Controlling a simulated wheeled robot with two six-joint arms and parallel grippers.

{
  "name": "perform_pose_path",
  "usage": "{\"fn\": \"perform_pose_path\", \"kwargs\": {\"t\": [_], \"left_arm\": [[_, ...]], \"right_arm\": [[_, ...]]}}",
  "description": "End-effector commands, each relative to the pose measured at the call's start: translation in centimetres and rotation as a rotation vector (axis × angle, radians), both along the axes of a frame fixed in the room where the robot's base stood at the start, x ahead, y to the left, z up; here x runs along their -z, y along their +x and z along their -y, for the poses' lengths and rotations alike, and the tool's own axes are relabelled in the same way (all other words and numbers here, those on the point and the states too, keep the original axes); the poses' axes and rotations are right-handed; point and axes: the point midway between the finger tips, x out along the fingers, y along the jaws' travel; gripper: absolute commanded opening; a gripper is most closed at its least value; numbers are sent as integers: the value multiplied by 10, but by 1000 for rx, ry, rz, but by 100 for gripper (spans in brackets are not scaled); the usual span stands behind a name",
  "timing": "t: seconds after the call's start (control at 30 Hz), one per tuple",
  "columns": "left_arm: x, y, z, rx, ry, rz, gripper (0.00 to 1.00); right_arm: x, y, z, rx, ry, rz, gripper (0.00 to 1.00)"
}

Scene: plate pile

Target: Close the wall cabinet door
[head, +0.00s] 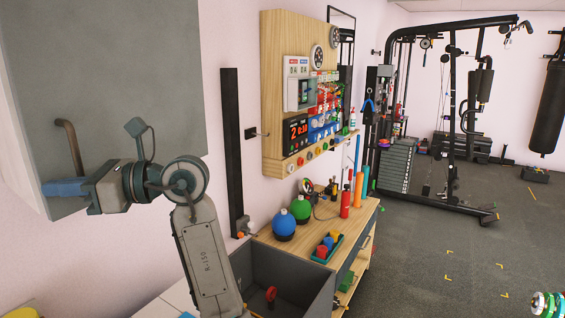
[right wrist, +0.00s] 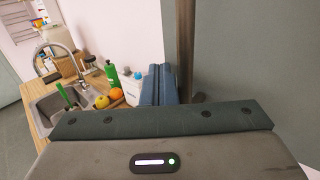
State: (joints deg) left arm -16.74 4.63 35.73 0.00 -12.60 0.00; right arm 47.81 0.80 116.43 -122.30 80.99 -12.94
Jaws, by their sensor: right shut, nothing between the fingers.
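The grey wall cabinet door (head: 120,70) fills the upper left of the head view, with a pale edge along its left side. Its brownish bar handle (head: 68,140) is low on the door near that edge. My right gripper (head: 62,187), with blue fingers, is shut and empty beside the handle's lower part. In the right wrist view the shut fingers (right wrist: 160,84) are just left of the upright handle (right wrist: 185,50), and the door surface (right wrist: 260,55) is to the right. Whether the fingers touch the handle or door I cannot tell. My left gripper is not in view.
A wooden wall panel (head: 270,80) with gauges and switches hangs right of the door. Below it is a workbench (head: 360,212) with coloured balls and bottles. The right wrist view shows a sink (right wrist: 58,105), a green bottle (right wrist: 112,75) and fruit. Open floor lies to the right.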

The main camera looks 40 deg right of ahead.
Motion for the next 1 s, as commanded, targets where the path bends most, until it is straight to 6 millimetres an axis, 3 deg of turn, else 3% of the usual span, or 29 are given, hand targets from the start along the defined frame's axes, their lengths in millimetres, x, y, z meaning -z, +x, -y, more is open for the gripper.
{"fn": "perform_pose_path", "kwargs": {"t": [0.2,0.4,1.0], "left_arm": [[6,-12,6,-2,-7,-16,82],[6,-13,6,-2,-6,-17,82],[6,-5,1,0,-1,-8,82]], "right_arm": [[1,28,-10,-1,1,-2,0],[0,40,-13,2,-1,1,0],[0,43,-10,6,-1,-1,0]]}}
